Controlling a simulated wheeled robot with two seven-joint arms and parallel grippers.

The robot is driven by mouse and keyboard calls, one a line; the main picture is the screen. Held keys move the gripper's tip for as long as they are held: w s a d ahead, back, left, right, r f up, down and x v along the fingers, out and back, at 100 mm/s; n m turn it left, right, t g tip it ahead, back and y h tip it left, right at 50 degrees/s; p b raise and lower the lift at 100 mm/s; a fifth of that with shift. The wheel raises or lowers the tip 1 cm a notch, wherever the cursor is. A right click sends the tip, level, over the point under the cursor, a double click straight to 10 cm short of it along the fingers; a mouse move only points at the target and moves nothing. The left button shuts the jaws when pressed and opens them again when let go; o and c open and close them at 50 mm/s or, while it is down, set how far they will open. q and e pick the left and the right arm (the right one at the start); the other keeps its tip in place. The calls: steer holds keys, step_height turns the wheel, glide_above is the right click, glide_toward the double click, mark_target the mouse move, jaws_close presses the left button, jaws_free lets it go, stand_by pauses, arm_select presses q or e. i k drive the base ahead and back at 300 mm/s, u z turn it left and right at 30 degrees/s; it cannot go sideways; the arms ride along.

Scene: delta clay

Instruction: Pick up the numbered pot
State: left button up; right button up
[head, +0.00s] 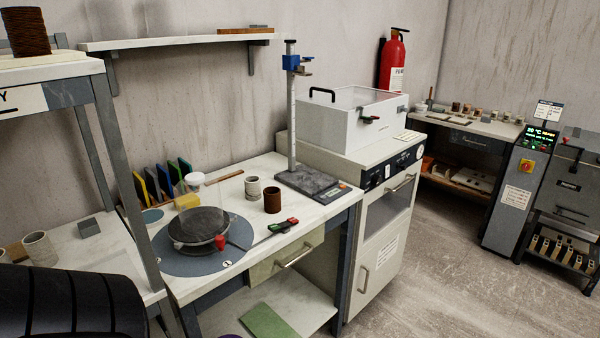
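Several small pots are in the head view, and I cannot read a number on any of them. A pale pot with a darker band (252,187) stands upright on the middle worktable (225,184). A dark brown pot (272,201) stands upright just right of it, nearer the front. A pale grey pot (40,249) stands on the left bench, with another pale pot partly cut off at the picture's left edge. Neither of my grippers is in view, so I see nothing held.
A dark round plate on a grey disc (173,258) fills the worktable's front left. A stand with a blue clamp (292,62) rises behind the pots. A white lidded box (345,119) sits on the cabinet to the right. Open floor (455,285) lies at front right.

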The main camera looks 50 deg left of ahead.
mark_target(252, 184)
steer(key=i, duration=1.55)
steer(key=u, duration=2.7)
